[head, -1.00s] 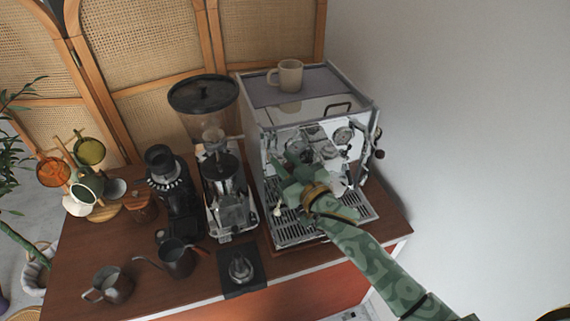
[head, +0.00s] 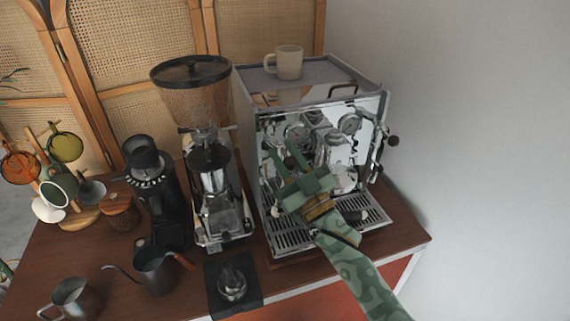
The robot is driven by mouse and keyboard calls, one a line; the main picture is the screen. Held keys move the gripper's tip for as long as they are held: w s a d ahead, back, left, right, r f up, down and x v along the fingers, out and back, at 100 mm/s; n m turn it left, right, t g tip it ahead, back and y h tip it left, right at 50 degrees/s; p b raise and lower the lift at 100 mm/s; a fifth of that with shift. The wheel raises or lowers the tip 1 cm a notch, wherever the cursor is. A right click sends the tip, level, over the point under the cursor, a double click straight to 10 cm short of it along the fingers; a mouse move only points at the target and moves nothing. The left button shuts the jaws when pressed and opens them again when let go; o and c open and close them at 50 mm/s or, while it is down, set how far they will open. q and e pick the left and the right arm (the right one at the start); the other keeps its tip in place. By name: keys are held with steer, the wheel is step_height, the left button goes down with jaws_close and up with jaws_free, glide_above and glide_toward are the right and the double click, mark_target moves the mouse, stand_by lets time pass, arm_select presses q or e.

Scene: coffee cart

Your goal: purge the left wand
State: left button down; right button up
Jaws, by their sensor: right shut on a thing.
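The espresso machine (head: 345,135) stands on the right of the cart, with a chrome front and a slatted drip tray (head: 375,219). My right gripper (head: 284,153) is at the upper left of its front, fingers pointing up at the panel. It is shut on what seems to be the left wand's knob, which the fingers hide. A pale tip that looks like the left wand's end (head: 275,211) shows left of the gripper, above the tray. Most of that wand is hidden. My left gripper is not in view.
A grinder (head: 207,185) stands close left of the machine, a smaller black grinder (head: 160,190) beyond it. A kettle (head: 155,272), a pitcher (head: 71,300) and a tamper (head: 232,283) stand in front. A mug (head: 289,62) is on the machine. The wall is at right.

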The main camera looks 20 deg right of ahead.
stand_by(0.3)
steer(key=o, duration=1)
steer(key=shift+f, duration=0.15)
steer(key=b+v, duration=0.2)
steer(key=v, duration=1.4)
steer(key=shift+s+b, duration=0.1)
steer(key=shift+b, duration=0.2)
